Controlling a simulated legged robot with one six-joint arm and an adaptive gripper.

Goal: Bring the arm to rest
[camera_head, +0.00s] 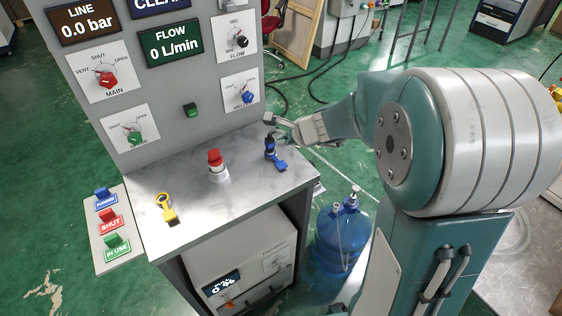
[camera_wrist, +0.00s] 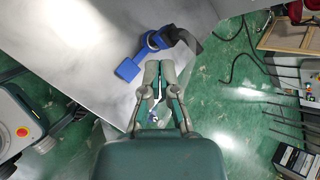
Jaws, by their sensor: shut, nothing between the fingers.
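My gripper (camera_wrist: 159,66) is shut and empty in the wrist view, its fingertips just beside a blue-tagged piece (camera_wrist: 135,61) on the grey worktop. In the head view my gripper (camera_head: 272,119) is at the right edge of the console, near the same blue-tagged piece (camera_head: 277,156), which stands on the worktop. I cannot tell whether the fingers touch it. My teal and white arm reaches in from the right, bent, and hides part of the floor behind it.
The worktop (camera_head: 232,192) also carries a red-capped white piece (camera_head: 215,160) and a yellow-tagged piece (camera_head: 167,208). The panel with dials (camera_head: 190,75) rises behind. A blue water bottle (camera_head: 340,238) stands on the floor right of the console.

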